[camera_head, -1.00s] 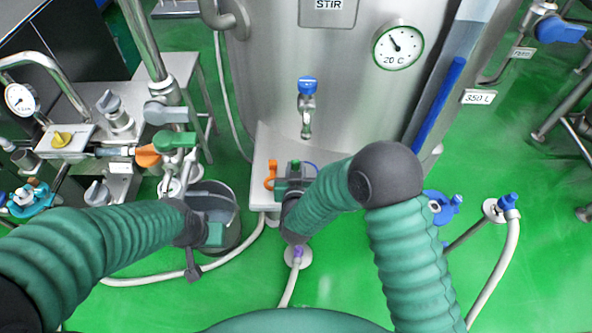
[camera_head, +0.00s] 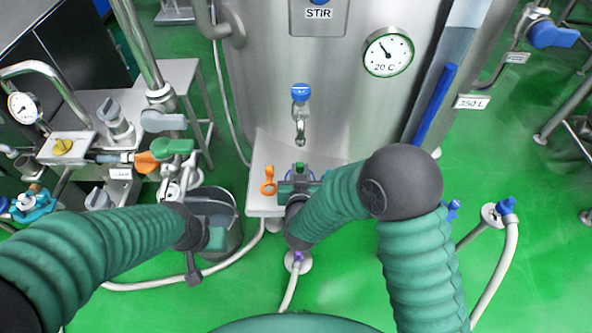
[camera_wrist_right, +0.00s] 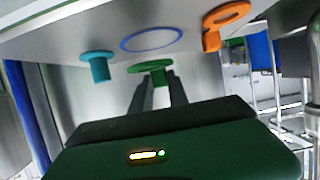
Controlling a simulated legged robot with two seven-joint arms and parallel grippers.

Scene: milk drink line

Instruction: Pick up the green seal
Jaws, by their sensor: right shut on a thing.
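The green seal (camera_wrist_right: 157,67), a flat disc with a stem, is between the two dark fingers of my right gripper (camera_wrist_right: 160,84) in the right wrist view. The gripper is shut on the stem. In the head view my right gripper (camera_head: 299,178) is over the small steel shelf (camera_head: 262,207) in front of the tank, and the seal is mostly hidden there. My left gripper (camera_head: 196,262) hangs over the grey bucket (camera_head: 226,197) at the left; its fingers are not clear enough to judge.
An orange seal (camera_head: 268,181) is left of my right gripper. A teal seal (camera_wrist_right: 97,68) and a blue ring (camera_wrist_right: 152,40) show on the shelf in the right wrist view. The blue-handled tap (camera_head: 300,95) juts from the tank above. A hose (camera_head: 288,285) runs below on green floor.

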